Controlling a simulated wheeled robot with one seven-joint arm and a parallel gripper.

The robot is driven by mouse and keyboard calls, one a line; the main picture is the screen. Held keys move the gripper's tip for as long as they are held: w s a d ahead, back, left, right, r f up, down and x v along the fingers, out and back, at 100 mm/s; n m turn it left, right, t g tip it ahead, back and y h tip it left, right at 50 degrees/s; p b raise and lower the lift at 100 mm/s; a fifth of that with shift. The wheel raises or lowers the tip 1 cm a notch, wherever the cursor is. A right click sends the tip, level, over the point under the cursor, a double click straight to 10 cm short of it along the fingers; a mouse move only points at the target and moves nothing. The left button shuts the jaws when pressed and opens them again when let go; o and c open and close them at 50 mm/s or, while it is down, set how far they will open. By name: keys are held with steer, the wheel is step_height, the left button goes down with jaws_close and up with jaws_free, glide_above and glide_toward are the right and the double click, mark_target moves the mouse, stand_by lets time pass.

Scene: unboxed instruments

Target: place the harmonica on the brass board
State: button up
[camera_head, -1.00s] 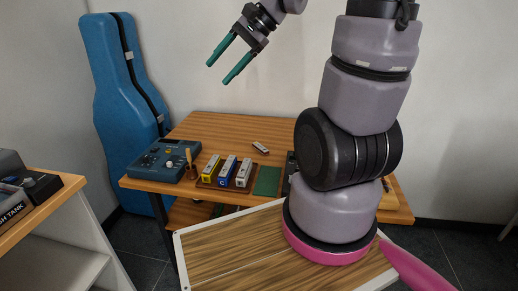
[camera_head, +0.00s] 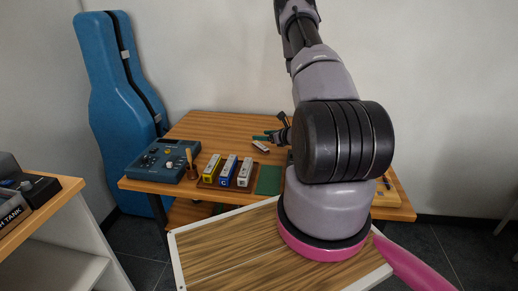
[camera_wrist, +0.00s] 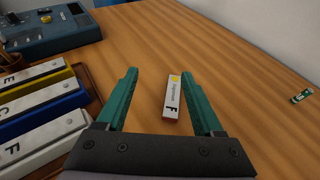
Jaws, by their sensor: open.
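A loose white harmonica marked F (camera_head: 261,147) lies on the wooden table; the wrist view also shows it (camera_wrist: 172,108), with a yellow patch at its far end. My gripper (camera_wrist: 159,74) is open and empty, with the harmonica seen between its teal fingers, nearer the right one. In the head view my gripper (camera_head: 265,137) is low over the table, close to the harmonica. A brown board (camera_head: 206,186) carries yellow, blue and white blocks marked with letters; it shows at the left of the wrist view (camera_wrist: 84,76). I cannot tell whether it is the brass board.
A green mat (camera_head: 268,180) lies right of the brown board. A blue device with knobs (camera_head: 163,160) and an upright wooden-handled item (camera_head: 190,163) stand left. A small green item (camera_wrist: 301,96) lies far right in the wrist view. The table behind the harmonica is clear.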

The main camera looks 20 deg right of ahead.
mark_target(256, 142)
steer(key=shift+m+h, duration=0.6)
steer(key=shift+h, duration=0.2)
steer(key=d+f, duration=0.1)
steer(key=s+f, duration=0.1)
steer(key=d+f, duration=0.1)
steer(key=f, duration=0.1)
steer(key=shift+s+d, duration=0.15)
steer(key=shift+d, duration=0.15)
steer(key=shift+d+f, duration=0.1)
steer(key=shift+f, duration=0.25)
steer(key=x, duration=1)
steer(key=shift+w+r, duration=0.15)
steer(key=shift+w, duration=0.2)
jaws_close()
